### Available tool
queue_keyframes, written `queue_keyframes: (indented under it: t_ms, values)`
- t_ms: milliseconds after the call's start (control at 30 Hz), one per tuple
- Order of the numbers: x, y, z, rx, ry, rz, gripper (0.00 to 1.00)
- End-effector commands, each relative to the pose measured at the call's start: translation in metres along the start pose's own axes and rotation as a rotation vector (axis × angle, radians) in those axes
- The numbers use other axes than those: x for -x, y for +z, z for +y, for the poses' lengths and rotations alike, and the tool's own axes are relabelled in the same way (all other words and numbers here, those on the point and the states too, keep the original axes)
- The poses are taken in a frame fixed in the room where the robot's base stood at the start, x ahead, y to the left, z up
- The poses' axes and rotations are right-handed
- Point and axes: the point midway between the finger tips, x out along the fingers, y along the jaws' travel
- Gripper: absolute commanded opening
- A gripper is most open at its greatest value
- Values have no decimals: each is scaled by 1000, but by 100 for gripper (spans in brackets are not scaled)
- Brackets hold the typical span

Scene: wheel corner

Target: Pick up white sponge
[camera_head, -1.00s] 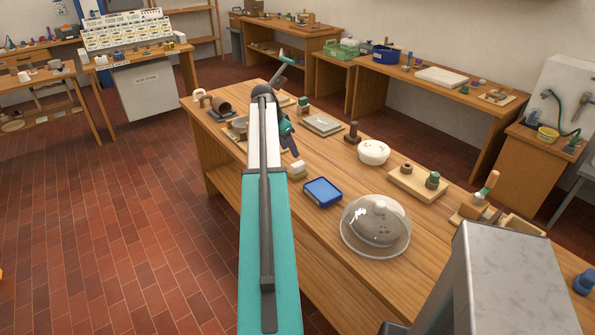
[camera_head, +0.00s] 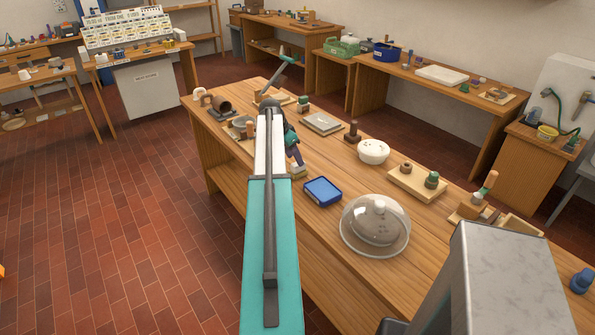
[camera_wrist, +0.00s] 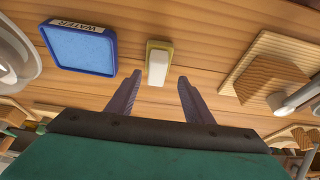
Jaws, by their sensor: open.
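The white sponge (camera_wrist: 158,66) is a small pale block on a yellowish layer. In the wrist view it lies on the wooden bench, just beyond my fingertips and roughly centred between them. My gripper (camera_wrist: 160,78) is open, its two dark fingers apart with nothing between them but bare wood. In the head view my gripper (camera_head: 298,158) hangs over the sponge (camera_head: 300,173) and hides much of it.
A blue tray (camera_wrist: 112,52) marked WATER, with a light blue surface, lies close to the left of the sponge in the wrist view. A wooden block on a board (camera_wrist: 270,80) lies to the right. A glass dome (camera_head: 376,228) and a white bowl (camera_head: 373,152) stand along the bench.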

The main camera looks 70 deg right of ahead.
Motion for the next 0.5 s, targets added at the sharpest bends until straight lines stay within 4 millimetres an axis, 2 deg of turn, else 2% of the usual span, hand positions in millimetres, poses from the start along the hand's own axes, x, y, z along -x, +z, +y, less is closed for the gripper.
queue_keyframes:
  t_ms: [500]
  values:
    - [-43,-1,5,-1,2,-1,47]
